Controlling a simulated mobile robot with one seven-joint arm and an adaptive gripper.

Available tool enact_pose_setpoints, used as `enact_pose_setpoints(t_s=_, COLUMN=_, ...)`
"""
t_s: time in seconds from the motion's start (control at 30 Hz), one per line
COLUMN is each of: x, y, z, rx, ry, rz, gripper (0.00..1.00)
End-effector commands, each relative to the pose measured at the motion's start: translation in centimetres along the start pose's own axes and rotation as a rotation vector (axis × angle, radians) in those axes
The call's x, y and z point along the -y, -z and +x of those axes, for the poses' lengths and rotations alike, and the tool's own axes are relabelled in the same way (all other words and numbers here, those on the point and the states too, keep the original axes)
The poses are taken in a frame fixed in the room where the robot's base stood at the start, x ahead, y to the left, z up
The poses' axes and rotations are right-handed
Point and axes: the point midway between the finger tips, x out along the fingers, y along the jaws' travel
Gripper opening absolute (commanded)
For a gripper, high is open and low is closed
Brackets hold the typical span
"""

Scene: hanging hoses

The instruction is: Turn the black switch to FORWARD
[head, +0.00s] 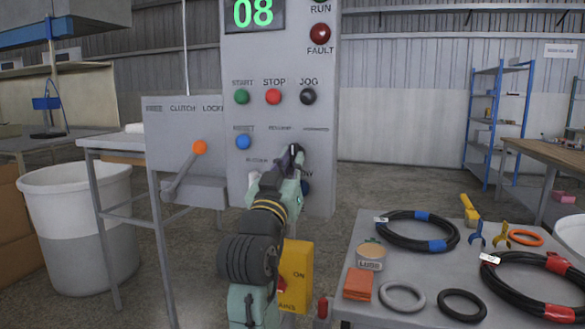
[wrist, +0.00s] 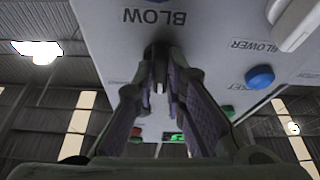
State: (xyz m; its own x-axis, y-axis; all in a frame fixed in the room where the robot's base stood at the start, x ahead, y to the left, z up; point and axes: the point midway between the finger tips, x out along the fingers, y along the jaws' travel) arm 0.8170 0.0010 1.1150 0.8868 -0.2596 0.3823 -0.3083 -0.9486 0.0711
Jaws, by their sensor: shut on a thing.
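The black switch (head: 296,149) is on the grey control panel (head: 320,200), below the STOP and JOG buttons. Small labels stand above it; the right one seems to read FORWARD. My gripper (head: 290,157) reaches the panel from below and covers most of the switch in the head view. In the wrist view, the two fingers of my gripper (wrist: 160,85) close in on the black switch (wrist: 157,52), with a pale mark between them. The panel appears upside down there. I cannot tell which way the switch points.
A blue button (head: 243,142) is left of the switch; green, red and black buttons (head: 308,97) are above it. An orange-knobbed lever (head: 200,147) stands left of the panel. A table (head: 345,270) with hoses is at right.

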Motion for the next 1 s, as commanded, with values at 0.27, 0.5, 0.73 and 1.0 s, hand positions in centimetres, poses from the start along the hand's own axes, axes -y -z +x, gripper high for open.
enact_pose_setpoints(t_s=0.27, x=0.11, y=-0.11, z=0.00, rx=0.002, ry=-0.024, rz=0.060, gripper=0.00)
enact_pose_setpoints(t_s=0.5, x=0.08, y=-0.09, z=0.02, rx=0.003, ry=-0.028, rz=0.067, gripper=0.00)
enact_pose_setpoints(t_s=0.73, x=0.08, y=-0.08, z=0.02, rx=0.003, ry=-0.028, rz=0.066, gripper=0.15)
enact_pose_setpoints(t_s=1.0, x=0.07, y=-0.04, z=0.02, rx=0.001, ry=-0.027, rz=0.066, gripper=0.32)
